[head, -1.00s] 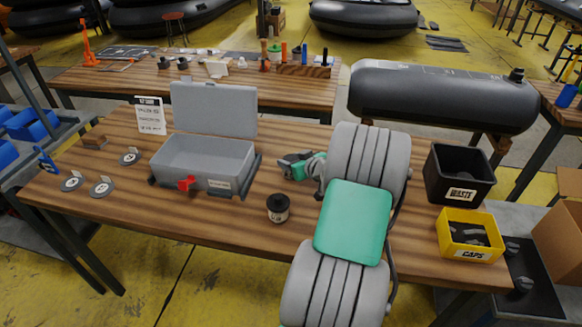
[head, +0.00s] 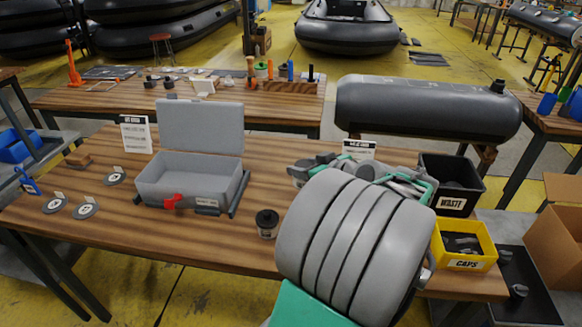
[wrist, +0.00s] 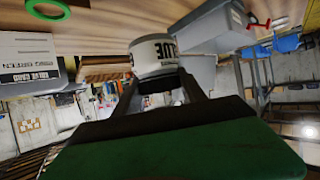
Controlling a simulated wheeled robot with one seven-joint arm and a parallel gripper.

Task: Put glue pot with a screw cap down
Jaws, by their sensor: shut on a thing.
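The glue pot (wrist: 153,50) shows in the wrist view as a pale round pot with a dark end and a label reading "UE". It sits between the two fingers of my gripper (wrist: 160,82), which is shut on it. The cap cannot be made out clearly. In the head view my gripper is mostly hidden behind my own grey arm, over the right part of the wooden table (head: 110,225), and the held pot cannot be made out there.
A black-capped pot (head: 267,223) stands on the table near its front edge. An open grey case (head: 190,178) with a red clamp (head: 172,201) stands left. A black waste bin (head: 452,182) and yellow caps bin (head: 463,243) stand right. Bare tabletop lies between case and capped pot.

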